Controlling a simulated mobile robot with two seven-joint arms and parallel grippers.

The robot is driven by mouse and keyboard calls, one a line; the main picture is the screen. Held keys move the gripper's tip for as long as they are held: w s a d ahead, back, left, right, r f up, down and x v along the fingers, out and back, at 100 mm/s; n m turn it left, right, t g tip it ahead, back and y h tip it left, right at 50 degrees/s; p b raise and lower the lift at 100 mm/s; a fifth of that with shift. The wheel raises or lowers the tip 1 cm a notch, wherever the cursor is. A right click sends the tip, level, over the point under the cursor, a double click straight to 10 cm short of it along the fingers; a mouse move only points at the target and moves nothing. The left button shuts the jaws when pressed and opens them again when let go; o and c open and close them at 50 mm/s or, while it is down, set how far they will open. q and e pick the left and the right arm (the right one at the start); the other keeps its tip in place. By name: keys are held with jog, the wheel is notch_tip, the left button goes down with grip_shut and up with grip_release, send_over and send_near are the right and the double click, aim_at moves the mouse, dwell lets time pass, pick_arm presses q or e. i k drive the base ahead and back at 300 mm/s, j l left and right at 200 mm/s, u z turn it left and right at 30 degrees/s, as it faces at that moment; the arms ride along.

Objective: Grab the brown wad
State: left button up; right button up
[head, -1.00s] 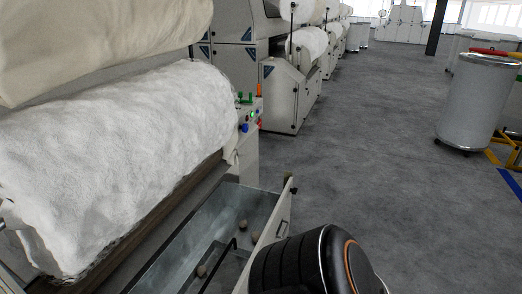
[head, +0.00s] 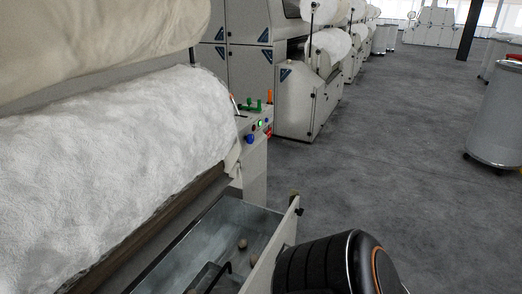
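Two small brownish wads lie on the floor of the open metal drawer at the lower middle of the head view. One wad (head: 242,244) lies toward the drawer's far end, and the other wad (head: 253,261) lies close to the front panel. A dark bent handle or rod partly covers the nearer part of the drawer (head: 215,222). A black rounded part of my own arm with an orange ring fills the bottom centre right.
The carding machine with a large white fibre roll (head: 110,150) stands at left, with a control panel (head: 256,128) at its end. The drawer's front panel (head: 275,245) sticks out into the aisle. Open grey floor (head: 400,170) lies right. A grey can (head: 495,115) stands at far right.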

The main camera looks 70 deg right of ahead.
aim_at(253, 258)
jog(key=k+l, duration=0.1)
jog(key=l, duration=0.5)
jog(key=k+l, duration=0.1)
jog(key=l, duration=0.5)
jog(key=k+l, duration=0.1)
jog(key=l, duration=0.5)
